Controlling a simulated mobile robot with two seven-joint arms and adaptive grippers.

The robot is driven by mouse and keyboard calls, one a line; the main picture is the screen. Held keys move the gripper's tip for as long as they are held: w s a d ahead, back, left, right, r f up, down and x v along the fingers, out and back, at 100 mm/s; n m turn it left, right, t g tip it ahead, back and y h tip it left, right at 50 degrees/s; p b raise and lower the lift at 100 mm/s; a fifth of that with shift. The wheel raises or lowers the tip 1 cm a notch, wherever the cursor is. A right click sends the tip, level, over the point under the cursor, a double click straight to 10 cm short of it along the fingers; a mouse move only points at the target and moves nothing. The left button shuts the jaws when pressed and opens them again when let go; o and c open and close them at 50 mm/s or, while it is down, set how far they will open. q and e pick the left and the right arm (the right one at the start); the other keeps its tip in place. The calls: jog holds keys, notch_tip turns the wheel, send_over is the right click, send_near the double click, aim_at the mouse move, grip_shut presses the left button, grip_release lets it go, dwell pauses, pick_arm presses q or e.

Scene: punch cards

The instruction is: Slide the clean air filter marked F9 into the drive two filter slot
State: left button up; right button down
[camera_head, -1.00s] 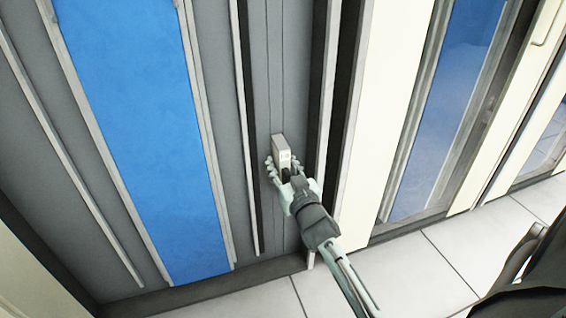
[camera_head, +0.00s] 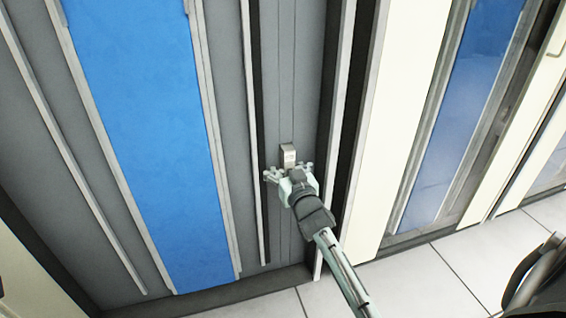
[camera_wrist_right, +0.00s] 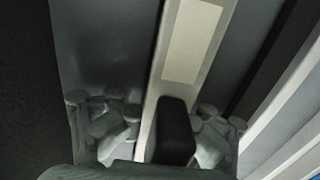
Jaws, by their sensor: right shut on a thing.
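The air filter is a small pale grey block (camera_head: 288,153) against a grey upright panel in the head view. Its marking is too small to read. My right gripper (camera_head: 289,174) is at its near end, shut on it, with its fingers on either side. In the right wrist view a long pale bar with a lighter label plate (camera_wrist_right: 192,42) runs away from the right gripper (camera_wrist_right: 168,128), and a dark block (camera_wrist_right: 174,132) sits between the fingers. I cannot make out the slot opening around the filter. My left gripper is not in view.
Dark and light upright rails (camera_head: 340,110) stand close to the right of my right gripper, and a thin rail (camera_head: 254,120) to its left. A blue panel (camera_head: 150,150) is further left. Cream and glass cabinet fronts (camera_head: 455,120) are at right, above a tiled floor (camera_head: 450,270).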

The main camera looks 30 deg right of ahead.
jog(key=shift+w+d+r, duration=0.1)
jog(key=shift+w+r, duration=0.2)
jog(key=shift+w, duration=0.1)
jog(key=shift+c, duration=2.1)
grip_release()
jog(key=shift+f, duration=0.15)
jog(key=shift+s, duration=0.1)
jog(key=shift+s+f, duration=0.1)
jog(key=shift+s, duration=0.05)
jog(key=shift+s+a, duration=0.2)
jog(key=shift+s, duration=0.1)
jog(key=v, duration=1.1)
jog(key=shift+s+d, duration=0.1)
